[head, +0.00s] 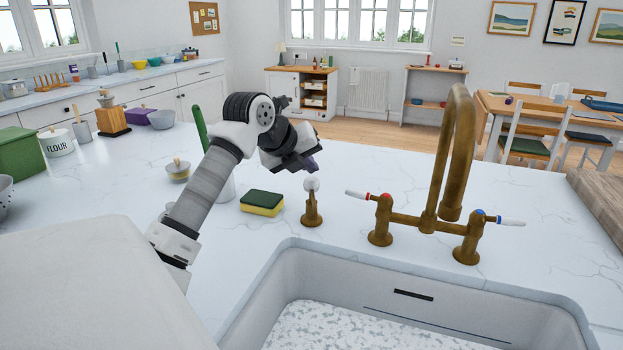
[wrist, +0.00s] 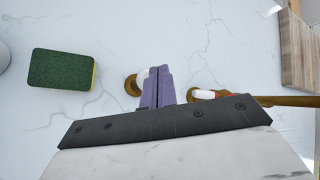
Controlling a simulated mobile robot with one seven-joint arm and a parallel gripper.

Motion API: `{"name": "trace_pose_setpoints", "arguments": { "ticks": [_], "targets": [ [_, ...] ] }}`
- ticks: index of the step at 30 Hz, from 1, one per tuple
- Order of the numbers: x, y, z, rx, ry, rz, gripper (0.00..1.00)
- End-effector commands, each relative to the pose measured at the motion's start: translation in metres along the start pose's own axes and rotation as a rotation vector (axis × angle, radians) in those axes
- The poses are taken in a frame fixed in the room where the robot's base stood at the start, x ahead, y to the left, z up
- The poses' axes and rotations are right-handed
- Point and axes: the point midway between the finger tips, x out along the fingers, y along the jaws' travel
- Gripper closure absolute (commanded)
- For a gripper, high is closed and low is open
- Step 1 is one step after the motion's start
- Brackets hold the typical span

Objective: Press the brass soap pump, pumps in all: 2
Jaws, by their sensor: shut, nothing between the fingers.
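The brass soap pump (head: 312,207) stands upright on the marble counter behind the sink, with a white round knob on top. In the wrist view its brass base (wrist: 131,86) shows just left of my fingers, and part of the white knob (wrist: 143,76) shows beside them. My gripper (head: 313,165) is shut with nothing between its purple fingers. In the head view the fingertips are just above and behind the white knob. In the wrist view the shut fingers (wrist: 158,88) partly cover the pump. I cannot tell whether the fingers touch the knob.
A green and yellow sponge (head: 262,203) lies left of the pump. The brass tap (head: 428,215) with white-ended levers stands to its right. The white sink (head: 420,305) is in front. Bare counter lies behind the pump.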

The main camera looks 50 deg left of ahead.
Motion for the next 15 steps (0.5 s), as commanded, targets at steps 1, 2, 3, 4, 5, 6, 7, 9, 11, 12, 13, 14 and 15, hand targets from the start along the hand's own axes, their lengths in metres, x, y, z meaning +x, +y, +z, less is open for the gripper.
{"name": "trace_pose_setpoints", "arguments": {
  "ticks": [1, 2, 3, 4, 5, 6, 7, 9, 11, 12, 13, 14, 15],
  "targets": [
    [-0.001, -0.001, 0.001, 0.0, 0.0, 0.0, 1.0],
    [-0.002, -0.001, 0.001, 0.0, -0.001, 0.0, 1.0],
    [-0.003, -0.002, 0.002, 0.0, -0.001, 0.0, 1.0],
    [-0.005, -0.004, 0.004, 0.0, -0.001, 0.0, 1.0],
    [-0.007, -0.005, 0.005, 0.001, -0.001, 0.0, 1.0],
    [-0.009, -0.007, 0.007, 0.001, -0.001, 0.0, 1.0],
    [-0.011, -0.009, 0.008, 0.001, -0.001, 0.0, 1.0],
    [-0.017, -0.013, 0.012, 0.001, -0.001, -0.001, 1.0],
    [-0.021, -0.016, 0.015, 0.001, -0.001, -0.001, 1.0],
    [-0.024, -0.018, 0.017, 0.001, -0.001, -0.001, 1.0],
    [-0.026, -0.019, 0.019, 0.001, -0.001, -0.001, 1.0],
    [-0.028, -0.021, 0.02, 0.001, -0.001, -0.001, 1.0],
    [-0.031, -0.023, 0.022, 0.001, -0.001, -0.001, 1.0]
  ]
}}
